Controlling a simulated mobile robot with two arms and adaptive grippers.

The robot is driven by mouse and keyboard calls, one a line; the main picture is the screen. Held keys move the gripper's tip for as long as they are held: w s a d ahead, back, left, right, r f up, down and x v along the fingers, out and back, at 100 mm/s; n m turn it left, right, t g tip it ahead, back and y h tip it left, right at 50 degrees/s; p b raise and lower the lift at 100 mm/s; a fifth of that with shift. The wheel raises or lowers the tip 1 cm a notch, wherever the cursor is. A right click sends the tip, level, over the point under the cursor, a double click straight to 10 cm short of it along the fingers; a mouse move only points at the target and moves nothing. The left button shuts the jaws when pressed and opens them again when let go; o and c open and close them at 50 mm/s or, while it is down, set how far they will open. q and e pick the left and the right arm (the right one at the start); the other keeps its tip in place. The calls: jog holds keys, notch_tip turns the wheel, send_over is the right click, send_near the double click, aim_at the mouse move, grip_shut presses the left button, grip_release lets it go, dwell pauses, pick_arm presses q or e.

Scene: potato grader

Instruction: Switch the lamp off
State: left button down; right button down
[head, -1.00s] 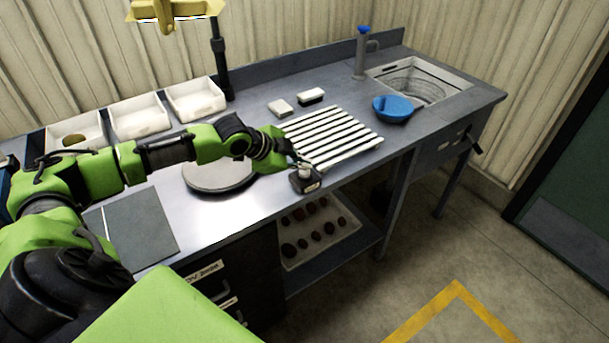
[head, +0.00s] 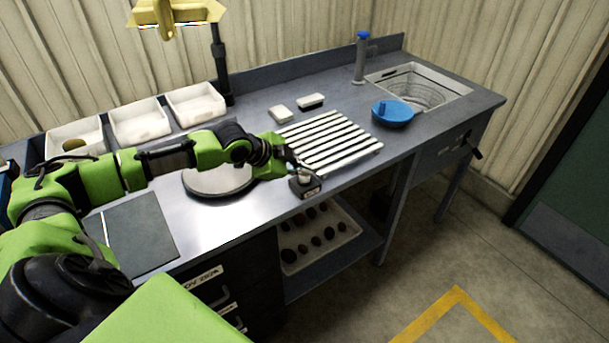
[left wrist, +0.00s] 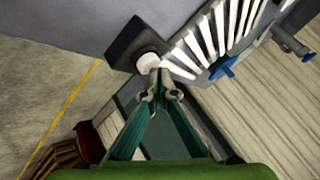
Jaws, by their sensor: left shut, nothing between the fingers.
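The yellow lamp (head: 175,12) hangs from a black post at the top left in the head view; its lower edge looks bright white. A small dark box (head: 306,188) with a pale round button (left wrist: 147,63) on top sits at the front edge of the bench. My left gripper (head: 297,170) is shut and empty, right at this box. In the left wrist view, its closed fingertips (left wrist: 158,84) point at the button and overlap its lower edge. I cannot tell whether they touch it. My right gripper is not in view.
A white slatted rack (head: 330,142) lies just behind the box. A round grey plate (head: 218,183) lies under my left arm. White bins (head: 140,121) stand at the back left. A blue bowl (head: 393,113) sits near the sink (head: 440,88). A potato tray (head: 345,243) is on the lower shelf.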

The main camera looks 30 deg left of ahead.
aim_at(303, 177)
pick_arm(q)
jog(key=shift+f, duration=0.15)
dwell(0.3)
jog(key=shift+f, duration=0.3)
jog(key=shift+r+p, duration=0.35)
jog(key=shift+p, duration=0.5)
notch_tip(303, 177, up, 6)
jog(key=p, duration=0.6)
jog(key=shift+r+p, duration=0.1)
jog(key=shift+p, duration=0.2)
